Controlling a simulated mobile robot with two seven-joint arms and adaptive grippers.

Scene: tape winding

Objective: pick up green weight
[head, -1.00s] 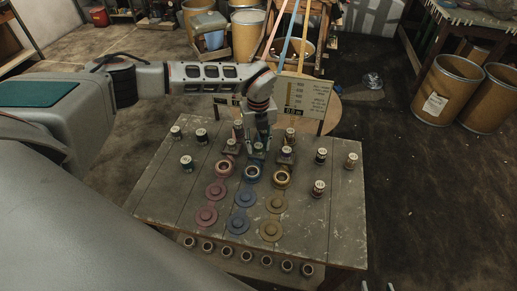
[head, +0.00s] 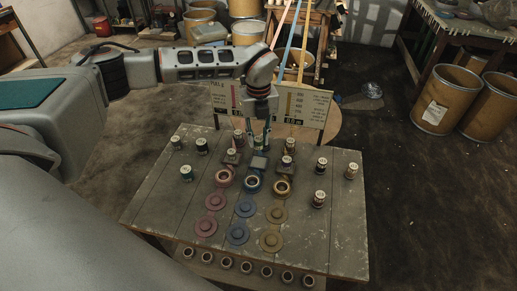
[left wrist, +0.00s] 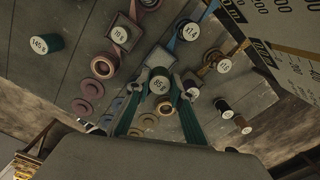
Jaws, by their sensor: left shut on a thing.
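The green weight (left wrist: 160,85) has a pale top label that reads about 85 g. It sits between the two fingers of my left gripper (left wrist: 165,86) in the left wrist view. In the head view my left gripper (head: 260,141) points down, shut on the weight above the far middle of the table. The weight is small there and mostly hidden by the fingers. Below it, the square blue pad (head: 258,164) is bare. My right gripper is not in view.
Several labelled weights stand on the wooden table (head: 330,235), some close to the gripper, including one on the red pad (head: 231,154) and one on the yellow pad (head: 287,159). Rings and coloured discs (head: 239,234) lie in front. A scale board (head: 305,104) stands behind.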

